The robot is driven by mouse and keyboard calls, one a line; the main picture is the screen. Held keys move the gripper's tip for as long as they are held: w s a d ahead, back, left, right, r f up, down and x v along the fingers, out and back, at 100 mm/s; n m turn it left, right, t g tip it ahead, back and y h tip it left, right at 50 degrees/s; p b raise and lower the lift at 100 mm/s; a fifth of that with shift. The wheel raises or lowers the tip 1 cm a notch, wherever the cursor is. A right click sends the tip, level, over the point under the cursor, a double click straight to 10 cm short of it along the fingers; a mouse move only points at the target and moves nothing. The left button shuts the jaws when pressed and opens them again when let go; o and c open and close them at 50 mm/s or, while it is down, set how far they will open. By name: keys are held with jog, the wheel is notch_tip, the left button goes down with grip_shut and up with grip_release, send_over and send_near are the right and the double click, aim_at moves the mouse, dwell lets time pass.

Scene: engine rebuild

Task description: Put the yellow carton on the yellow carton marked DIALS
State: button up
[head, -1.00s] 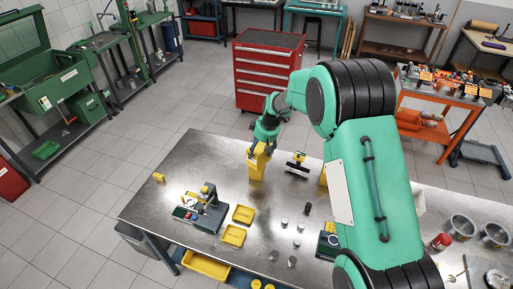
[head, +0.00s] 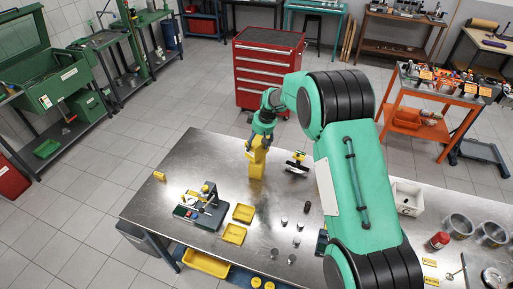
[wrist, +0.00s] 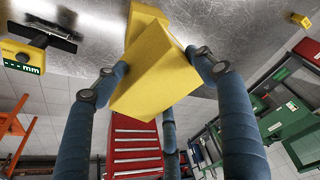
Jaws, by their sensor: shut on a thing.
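My gripper (head: 258,142) is shut on a yellow carton (wrist: 152,72), gripped between its fingers in the wrist view. The held carton is tilted relative to a second yellow carton (wrist: 146,18) just beyond it. In the head view, this second carton (head: 256,170) stands on the metal table, directly below my gripper. The two cartons overlap in both views, so I cannot tell whether they touch. No DIALS marking is readable on either carton.
On the steel table (head: 190,160), a black-and-yellow gauge (head: 297,162) stands right of the cartons.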

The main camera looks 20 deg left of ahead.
jog(key=shift+f+p, duration=0.45)
jog(key=shift+f, duration=1.15)
jog(key=o, duration=1.9)
jog(key=shift+f, duration=0.1)
jog(key=shift+b+v, duration=0.95)
jog(key=shift+v, duration=5.1)
jog(key=shift+d, duration=0.1)
